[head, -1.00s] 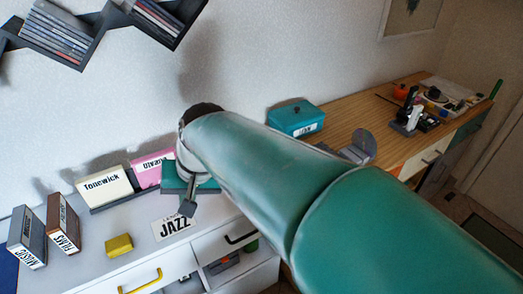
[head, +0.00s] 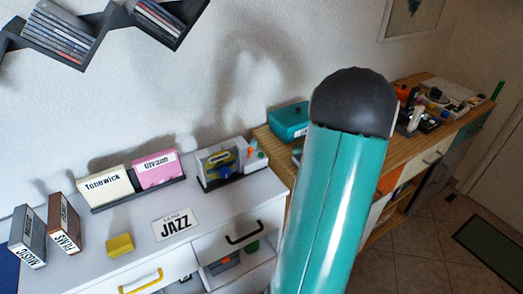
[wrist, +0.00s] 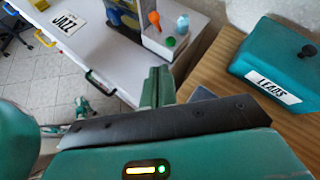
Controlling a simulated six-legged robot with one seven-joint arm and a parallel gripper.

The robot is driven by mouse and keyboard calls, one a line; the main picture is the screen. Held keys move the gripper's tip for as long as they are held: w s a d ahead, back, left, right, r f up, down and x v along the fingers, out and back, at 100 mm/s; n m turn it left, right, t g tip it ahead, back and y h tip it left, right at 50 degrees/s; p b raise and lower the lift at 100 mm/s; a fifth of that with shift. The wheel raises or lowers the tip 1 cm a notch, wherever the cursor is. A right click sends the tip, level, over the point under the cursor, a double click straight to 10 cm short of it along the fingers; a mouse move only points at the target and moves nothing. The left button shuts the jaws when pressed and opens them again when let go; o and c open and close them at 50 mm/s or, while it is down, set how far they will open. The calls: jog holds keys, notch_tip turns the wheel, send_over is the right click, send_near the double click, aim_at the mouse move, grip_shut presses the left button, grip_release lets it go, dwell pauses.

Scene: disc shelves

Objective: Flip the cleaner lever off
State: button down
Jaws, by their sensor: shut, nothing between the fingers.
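A small device that looks like the cleaner (head: 216,160) stands in a dark tray at the right end of the white cabinet top. In the wrist view this cleaner (wrist: 126,14) is cut off by the top edge. An orange upright piece (wrist: 154,20) stands beside it, with a green knob and a blue bottle; I cannot tell which part is the lever. My gripper (wrist: 157,88) is shut and empty, apart from the cleaner, over the gap between cabinet and wooden desk. The head view does not show my gripper.
A teal LEADS box (wrist: 280,62) sits on the wooden desk (wrist: 222,72), close to the right of my gripper. A disc shelf (head: 85,40) hangs above.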

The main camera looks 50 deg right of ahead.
jog(key=shift+w, duration=0.1)
send_near(249, 153)
jog(key=shift+w+f, duration=1.45)
jog(key=shift+w, duration=0.25)
jog(key=shift+a, duration=0.25)
